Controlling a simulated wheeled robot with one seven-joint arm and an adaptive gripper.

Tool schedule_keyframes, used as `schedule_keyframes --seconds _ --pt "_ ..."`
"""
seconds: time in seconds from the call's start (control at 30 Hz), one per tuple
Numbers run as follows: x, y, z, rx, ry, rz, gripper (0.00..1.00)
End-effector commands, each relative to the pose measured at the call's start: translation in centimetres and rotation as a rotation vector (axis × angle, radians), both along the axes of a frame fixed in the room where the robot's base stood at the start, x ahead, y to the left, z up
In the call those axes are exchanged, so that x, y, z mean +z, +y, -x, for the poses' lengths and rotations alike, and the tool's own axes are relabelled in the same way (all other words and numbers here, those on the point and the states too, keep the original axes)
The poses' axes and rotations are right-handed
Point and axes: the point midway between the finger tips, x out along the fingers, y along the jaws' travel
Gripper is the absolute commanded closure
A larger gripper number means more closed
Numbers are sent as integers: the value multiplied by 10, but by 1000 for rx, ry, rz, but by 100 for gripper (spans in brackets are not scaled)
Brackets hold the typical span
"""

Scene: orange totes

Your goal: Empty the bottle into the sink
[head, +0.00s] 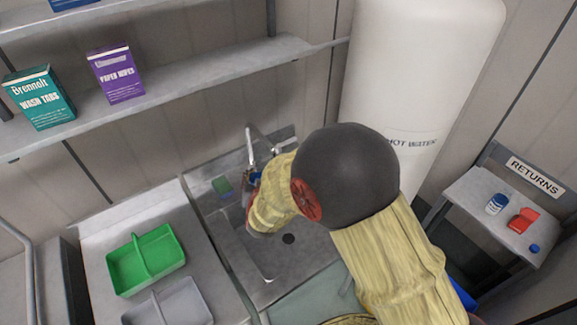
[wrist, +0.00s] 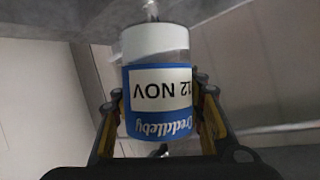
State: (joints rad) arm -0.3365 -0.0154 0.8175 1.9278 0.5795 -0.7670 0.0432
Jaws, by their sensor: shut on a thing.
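The bottle (wrist: 158,78) has a blue and white label reading "Creddleby" and "12 NOV". The label is upside down in the wrist view. One end is white, with a clear band between it and the label. My gripper (wrist: 160,100) is shut on the bottle, with a finger on each side. In the head view, my arm mostly hides the gripper and bottle; a small blue patch shows near the tap (head: 258,146). The metal sink (head: 250,250) lies below, with a dark drain (head: 288,239) in its basin. No liquid stream is visible.
A green caddy (head: 146,260) and a grey tray (head: 168,305) stand on the left counter. A shelf (head: 190,80) with boxes runs above. A white hot water tank (head: 415,60) stands behind. A small returns table (head: 480,195) at right holds a bottle, a red box and a blue cap.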

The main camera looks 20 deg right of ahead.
Motion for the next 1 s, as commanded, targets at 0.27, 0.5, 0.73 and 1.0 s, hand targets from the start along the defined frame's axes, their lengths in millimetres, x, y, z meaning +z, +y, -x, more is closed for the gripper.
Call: schedule_keyframes --seconds 0.27,0.5,0.73,1.0 --pt "7 -4 -1 -2 4 -179 92" --pt "17 -8 -1 -2 13 -333 92" --pt "30 -6 -1 -1 23 -481 92" --pt "44 3 0 -2 32 -656 92"
